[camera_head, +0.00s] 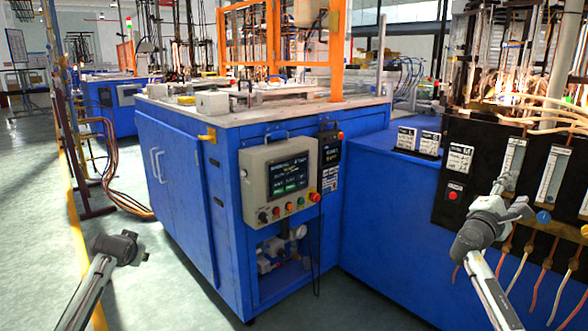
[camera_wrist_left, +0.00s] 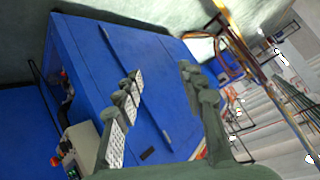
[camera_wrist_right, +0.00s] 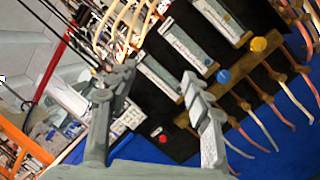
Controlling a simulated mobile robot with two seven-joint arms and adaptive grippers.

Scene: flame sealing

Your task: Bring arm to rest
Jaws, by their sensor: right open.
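My right gripper (camera_head: 515,197) is at the right of the head view, in front of the black flowmeter panel (camera_head: 476,196). In the right wrist view my right gripper (camera_wrist_right: 158,74) has its two fingers spread with nothing between them. My left gripper (camera_head: 136,248) is low at the left of the head view, over the floor in front of the blue cabinet (camera_head: 172,185). In the left wrist view my left gripper (camera_wrist_left: 162,74) has its fingers apart and empty, with the cabinet's blue side behind them. Whether the right fingers touch the panel cannot be told.
A grey control box (camera_head: 280,180) with a screen and buttons is on the cabinet front. Hoses (camera_head: 535,262) hang below the flowmeter panel. An orange frame (camera_head: 338,50) stands on the cabinet top. Green floor (camera_head: 150,290) is clear at the lower left.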

